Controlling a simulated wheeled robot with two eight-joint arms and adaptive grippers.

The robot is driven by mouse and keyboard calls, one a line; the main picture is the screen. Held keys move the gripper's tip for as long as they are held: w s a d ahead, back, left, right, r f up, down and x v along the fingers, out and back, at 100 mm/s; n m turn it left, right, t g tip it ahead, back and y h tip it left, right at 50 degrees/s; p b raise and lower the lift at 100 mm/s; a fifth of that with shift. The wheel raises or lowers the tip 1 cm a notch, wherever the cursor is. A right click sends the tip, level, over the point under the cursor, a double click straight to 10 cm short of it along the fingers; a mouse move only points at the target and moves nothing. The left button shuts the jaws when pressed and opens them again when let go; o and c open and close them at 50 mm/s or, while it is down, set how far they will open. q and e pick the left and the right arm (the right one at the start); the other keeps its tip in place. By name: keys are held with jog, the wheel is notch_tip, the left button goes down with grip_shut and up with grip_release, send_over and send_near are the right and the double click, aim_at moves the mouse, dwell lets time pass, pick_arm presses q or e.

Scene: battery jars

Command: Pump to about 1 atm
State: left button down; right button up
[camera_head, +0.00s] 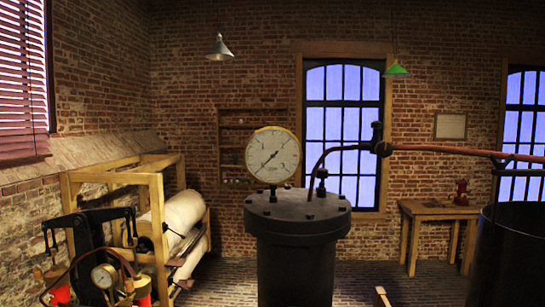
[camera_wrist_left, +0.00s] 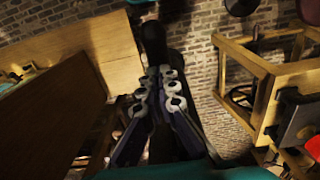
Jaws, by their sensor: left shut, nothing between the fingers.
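A large round brass-rimmed gauge (camera_head: 272,155) stands on the lid of a black bolted vessel (camera_head: 297,250) in the head view. Its needle lies diagonally, lower left to upper right; its numbers are too small to read. A smaller gauge (camera_head: 104,276) sits at lower left beside a black mechanism with downturned ends (camera_head: 90,225) and red cylinders (camera_head: 60,293). I cannot tell whether that black mechanism is a pump. My left gripper (camera_wrist_left: 160,85) shows in the left wrist view, shut and empty, with a dark bar (camera_wrist_left: 153,42) beyond it. My right gripper is not seen.
A wooden frame with a pale roll (camera_head: 183,215) stands at left. A reddish pipe (camera_head: 440,151) runs right from a black valve (camera_head: 378,140) towards a dark tank (camera_head: 510,255). A wooden table (camera_head: 438,210) stands at the back wall. A wooden frame (camera_wrist_left: 250,60) is right in the wrist view.

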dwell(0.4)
pick_arm(q)
notch_tip(320, 180, down, 14)
jog(key=b, duration=1.3)
notch_tip(320, 180, up, 14)
jog(key=p, duration=1.1)
jog(key=shift+r, duration=0.2)
jog(key=shift+f, duration=0.1)
jog(key=shift+f, duration=0.1)
notch_tip(320, 180, down, 14)
jog(key=b, duration=1.2)
notch_tip(320, 180, up, 14)
jog(key=p, duration=1)
jog(key=shift+r+p, duration=0.2)
jog(key=shift+p, duration=0.2)
